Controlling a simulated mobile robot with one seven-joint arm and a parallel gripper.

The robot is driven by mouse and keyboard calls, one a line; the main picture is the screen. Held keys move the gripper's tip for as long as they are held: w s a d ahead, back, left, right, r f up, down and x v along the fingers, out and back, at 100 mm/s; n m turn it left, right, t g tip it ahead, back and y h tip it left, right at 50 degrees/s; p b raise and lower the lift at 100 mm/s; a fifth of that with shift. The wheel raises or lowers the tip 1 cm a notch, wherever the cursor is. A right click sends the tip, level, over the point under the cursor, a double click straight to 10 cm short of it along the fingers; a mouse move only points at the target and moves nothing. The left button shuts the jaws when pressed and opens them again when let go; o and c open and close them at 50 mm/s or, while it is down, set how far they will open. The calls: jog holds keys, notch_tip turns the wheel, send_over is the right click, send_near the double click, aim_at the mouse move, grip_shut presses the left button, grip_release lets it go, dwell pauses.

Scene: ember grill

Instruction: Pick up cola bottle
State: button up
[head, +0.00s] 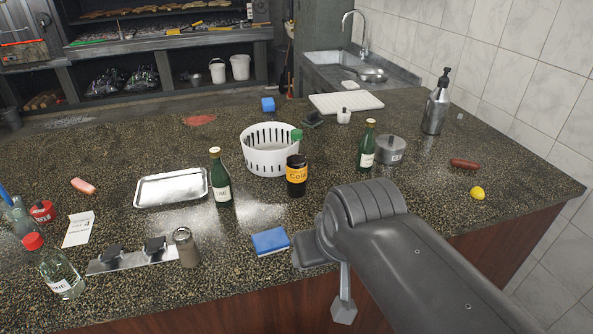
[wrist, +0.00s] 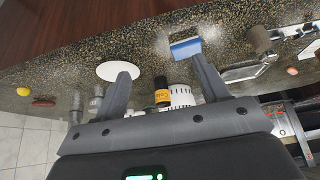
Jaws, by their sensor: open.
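The cola bottle (head: 296,178) is a short dark bottle with an orange "Cola" label. It stands upright on the speckled counter, in front of the white slotted basket (head: 268,158). In the tilted, roughly upside-down wrist view, the cola bottle (wrist: 161,91) shows between the fingers of my gripper (wrist: 163,70). My gripper is open and empty, apart from the bottle. In the head view my arm reaches in from the lower right and mostly hides the gripper, which is at the counter's front edge.
Green bottles (head: 221,178) and (head: 367,146) stand to either side of the cola. A blue sponge (head: 270,241) lies nearer the front. A metal tray (head: 172,187) is at left and a steel pot (head: 390,150) at right. A white oval plate (wrist: 120,71) shows in the wrist view.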

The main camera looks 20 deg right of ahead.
jog(key=shift+c, duration=1.4)
notch_tip(320, 180, up, 10)
jog(key=m+g+h, duration=0.1)
jog(key=m, duration=0.3)
send_over(296, 132)
jog(key=s+a, duration=0.1)
jog(key=s, duration=0.3)
jog(key=x, duration=1)
jog(key=shift+w+d+f, duration=0.2)
jog(key=shift+w+d, duration=0.05)
jog(key=shift+c, duration=0.2)
grip_shut()
